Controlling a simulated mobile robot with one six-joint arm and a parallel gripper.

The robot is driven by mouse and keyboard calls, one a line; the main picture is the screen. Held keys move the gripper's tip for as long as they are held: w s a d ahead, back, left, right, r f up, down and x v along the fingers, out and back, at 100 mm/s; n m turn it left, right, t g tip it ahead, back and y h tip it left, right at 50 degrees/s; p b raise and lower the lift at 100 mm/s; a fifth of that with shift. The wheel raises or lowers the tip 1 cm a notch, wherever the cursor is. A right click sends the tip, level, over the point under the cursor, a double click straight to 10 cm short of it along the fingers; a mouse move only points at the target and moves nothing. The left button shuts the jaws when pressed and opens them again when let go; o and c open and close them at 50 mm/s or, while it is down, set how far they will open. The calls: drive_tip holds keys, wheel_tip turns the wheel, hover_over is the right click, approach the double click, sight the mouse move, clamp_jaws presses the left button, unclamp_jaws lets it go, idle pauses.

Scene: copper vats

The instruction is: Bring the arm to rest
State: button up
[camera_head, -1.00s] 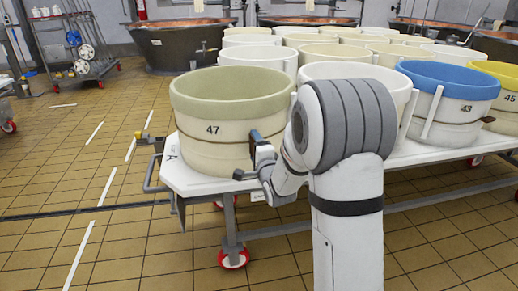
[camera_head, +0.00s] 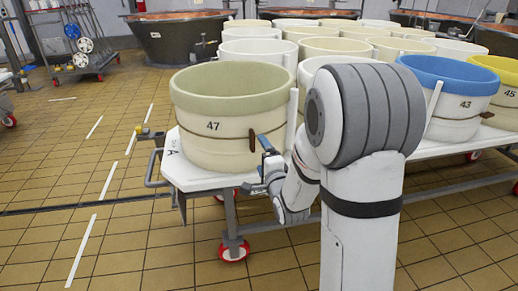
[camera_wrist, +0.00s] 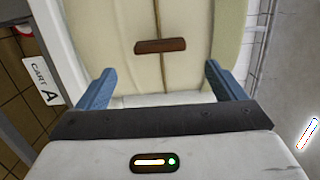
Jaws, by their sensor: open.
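My gripper (camera_head: 258,167) is open and empty at the front of the cart, low and to the right on the vat numbered 47 (camera_head: 205,152). In the wrist view my gripper (camera_wrist: 158,72) shows two blue fingers spread wide, with nothing between them. Beyond them is the pale vat wall (camera_wrist: 200,70) with a brown toggle (camera_wrist: 160,46) on a thin band. The toggle (camera_head: 252,140) also shows in the head view, just left of the upper finger. My arm is bent, with its upper part covering some of the vats behind.
The white cart (camera_head: 190,178) carries several vats, including a blue-rimmed one (camera_head: 455,75) and a yellow-rimmed one (camera_head: 505,68). Its red wheel (camera_head: 233,251) stands on the tiles. Open tiled floor (camera_head: 60,160) lies at the left. Copper vats (camera_head: 175,40) stand behind.

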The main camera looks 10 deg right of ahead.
drive_tip(key=shift+s, duration=0.2)
drive_tip(key=s+d+r+n+g+h+p, duration=0.1)
drive_tip(key=s+r+n+g+p, duration=0.3)
drive_tip(key=r+p, duration=0.45)
drive_tip(key=s+r+n+g+h+p, duration=0.1)
drive_tip(key=s+r+n+g+p, duration=0.25)
drive_tip(key=r+p, duration=0.5)
drive_tip(key=s+r+n+g+p, duration=0.4)
drive_tip(key=s+r+p, duration=0.4)
drive_tip(key=s, duration=0.2)
drive_tip(key=s+a+r+n+g+p, duration=0.1)
drive_tip(key=s+r+n+g+p, duration=0.3)
drive_tip(key=s+r+p, duration=0.4)
drive_tip(key=s+n, duration=0.1)
drive_tip(key=s, duration=0.2)
drive_tip(key=shift+s+p, duration=0.25)
drive_tip(key=shift+p, duration=0.05)
drive_tip(key=shift+r+n, duration=0.1)
drive_tip(key=shift+n, duration=0.15)
